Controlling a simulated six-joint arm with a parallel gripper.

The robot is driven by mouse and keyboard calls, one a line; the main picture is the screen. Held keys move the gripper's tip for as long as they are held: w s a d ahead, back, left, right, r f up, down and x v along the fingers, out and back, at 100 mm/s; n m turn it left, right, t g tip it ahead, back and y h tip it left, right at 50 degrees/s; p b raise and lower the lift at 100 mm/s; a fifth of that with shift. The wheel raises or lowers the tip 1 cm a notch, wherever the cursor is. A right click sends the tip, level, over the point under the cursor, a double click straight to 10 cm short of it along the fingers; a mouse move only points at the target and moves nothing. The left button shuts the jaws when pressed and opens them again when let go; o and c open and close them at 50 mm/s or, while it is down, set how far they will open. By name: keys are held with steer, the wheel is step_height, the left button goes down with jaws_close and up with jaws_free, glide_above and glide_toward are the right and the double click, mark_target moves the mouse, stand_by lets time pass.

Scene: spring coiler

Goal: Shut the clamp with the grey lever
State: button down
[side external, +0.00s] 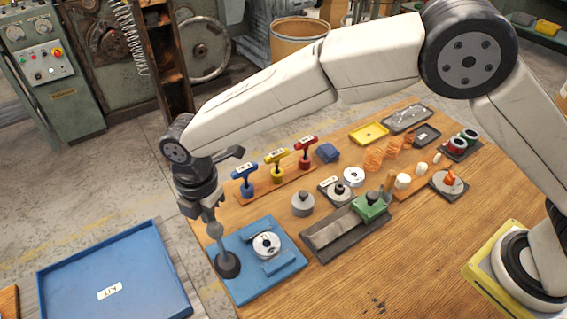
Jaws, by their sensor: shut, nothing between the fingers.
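The blue clamp fixture (283,268) lies at the table's front left corner, with a pale round part (266,245) seated in its middle. At its left edge a grey lever (218,235) stands nearly upright, rising from a dark round foot (228,264). My gripper (206,206) points down at the lever's top end and is shut, with nothing held between the fingers. The fingertips overlap the lever's top in this view, so I cannot tell whether they touch it. The fixture's left edge is partly hidden by the lever and foot.
A blue KIT tray (112,272) lies left of the fixture. A dark grey trough with a green block (372,207) is to its right. Blue, yellow and red T-handled tools (276,165) stand behind. The table's front right is mostly clear.

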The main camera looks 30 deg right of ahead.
mark_target(218, 234)
steer(key=shift+s, duration=1.75)
steer(key=shift+s+f, duration=0.2)
steer(key=shift+s, duration=0.5)
steer(key=shift+w, duration=0.2)
